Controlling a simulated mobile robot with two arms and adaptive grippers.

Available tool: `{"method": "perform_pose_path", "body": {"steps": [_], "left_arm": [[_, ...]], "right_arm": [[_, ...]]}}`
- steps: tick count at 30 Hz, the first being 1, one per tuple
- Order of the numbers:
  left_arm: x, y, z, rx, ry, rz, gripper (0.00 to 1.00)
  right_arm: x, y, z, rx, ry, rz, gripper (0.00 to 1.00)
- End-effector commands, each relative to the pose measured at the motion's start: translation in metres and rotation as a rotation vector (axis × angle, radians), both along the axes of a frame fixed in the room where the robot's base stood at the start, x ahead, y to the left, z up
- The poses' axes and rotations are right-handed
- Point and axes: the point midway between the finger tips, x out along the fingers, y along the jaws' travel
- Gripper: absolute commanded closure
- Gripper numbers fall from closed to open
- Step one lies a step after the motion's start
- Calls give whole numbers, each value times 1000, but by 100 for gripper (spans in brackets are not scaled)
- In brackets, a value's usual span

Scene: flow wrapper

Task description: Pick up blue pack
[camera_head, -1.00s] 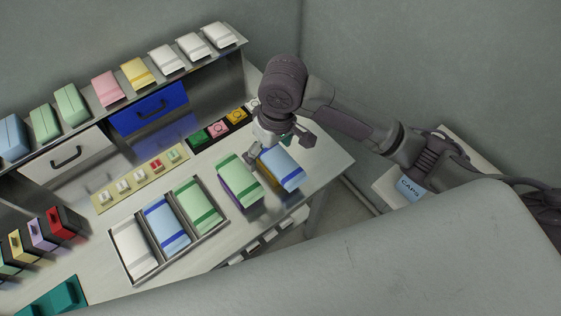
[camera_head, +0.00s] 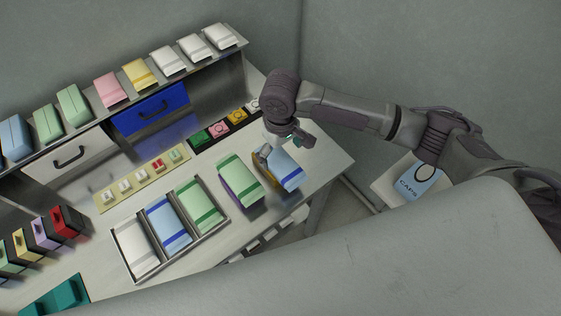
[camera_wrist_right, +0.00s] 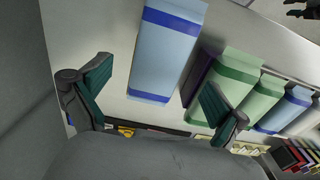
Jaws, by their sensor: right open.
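A blue pack (camera_head: 287,167) with darker blue end bands lies at the right end of the bench, on or against something yellow-brown. My right gripper (camera_head: 284,147) is open and empty over the back end of this pack, partly hiding it. In the right wrist view the blue pack (camera_wrist_right: 165,55) lies ahead, between the lines of the open right gripper's fingers (camera_wrist_right: 157,95), not clasped. A second blue pack (camera_head: 168,224) lies in the middle slot of a tray. My left gripper does not show in the head view.
A green pack (camera_head: 239,180) with a purple side stands just left of the blue pack. The tray (camera_head: 129,273) holds white, blue and green packs. A row of coloured blocks (camera_head: 212,132) lies behind. The bench edge is close on the right.

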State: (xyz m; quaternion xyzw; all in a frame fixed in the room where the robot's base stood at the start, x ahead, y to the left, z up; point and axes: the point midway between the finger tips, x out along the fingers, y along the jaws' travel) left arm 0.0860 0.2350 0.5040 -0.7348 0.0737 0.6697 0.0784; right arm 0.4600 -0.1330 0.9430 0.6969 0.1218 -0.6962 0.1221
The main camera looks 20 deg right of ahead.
Motion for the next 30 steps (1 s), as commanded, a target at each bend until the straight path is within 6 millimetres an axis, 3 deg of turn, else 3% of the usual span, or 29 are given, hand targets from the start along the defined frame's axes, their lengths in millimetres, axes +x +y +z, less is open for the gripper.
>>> {"method": "perform_pose_path", "body": {"steps": [9,17,30], "left_arm": [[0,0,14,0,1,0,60],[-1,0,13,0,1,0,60],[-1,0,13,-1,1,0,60]], "right_arm": [[1,0,-42,-1,2,2,2],[1,0,-46,0,0,3,2],[2,0,-45,0,0,2,72]]}}
